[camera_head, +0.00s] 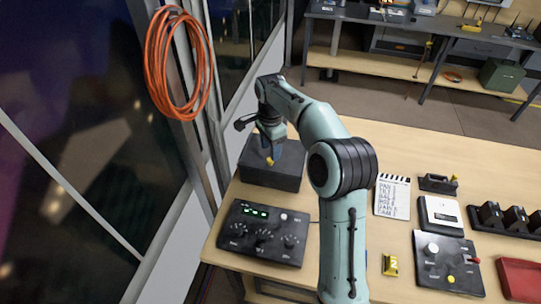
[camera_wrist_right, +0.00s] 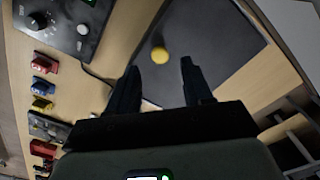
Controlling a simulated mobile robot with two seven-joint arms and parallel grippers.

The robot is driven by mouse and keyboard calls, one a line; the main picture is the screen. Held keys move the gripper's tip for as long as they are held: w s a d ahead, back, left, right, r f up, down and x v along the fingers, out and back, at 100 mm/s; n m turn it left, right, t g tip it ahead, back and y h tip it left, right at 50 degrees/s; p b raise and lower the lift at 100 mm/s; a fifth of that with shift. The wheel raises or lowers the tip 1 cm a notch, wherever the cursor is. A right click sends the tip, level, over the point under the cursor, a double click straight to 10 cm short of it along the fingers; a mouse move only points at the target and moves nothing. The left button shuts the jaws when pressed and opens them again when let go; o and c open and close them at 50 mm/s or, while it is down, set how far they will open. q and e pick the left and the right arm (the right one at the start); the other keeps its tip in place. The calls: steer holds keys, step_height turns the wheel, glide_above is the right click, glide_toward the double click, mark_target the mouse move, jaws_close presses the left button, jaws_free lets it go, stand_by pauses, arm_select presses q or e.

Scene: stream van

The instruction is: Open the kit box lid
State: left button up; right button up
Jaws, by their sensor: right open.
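The kit box (camera_head: 270,182) is a dark grey box at the back left of the table, by the window. Its flat lid (camera_wrist_right: 205,35) looks shut, with a round yellow knob (camera_wrist_right: 159,55) on top. The knob (camera_head: 270,161) also shows in the head view. My right gripper (camera_head: 268,150) points down over the lid, close to the knob. In the right wrist view its two dark fingers (camera_wrist_right: 160,70) are apart and empty, with the knob just beyond the gap between their tips. My left gripper is not in view.
A black control panel (camera_head: 264,234) with dials sits in front of the box. A checklist card (camera_head: 392,197), a second panel (camera_head: 447,262), a yellow numbered block (camera_head: 390,265) and a red tray (camera_head: 520,279) lie to the right. An orange cable coil (camera_head: 177,65) hangs on the window post.

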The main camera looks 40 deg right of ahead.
steer(key=shift+f, duration=2.1)
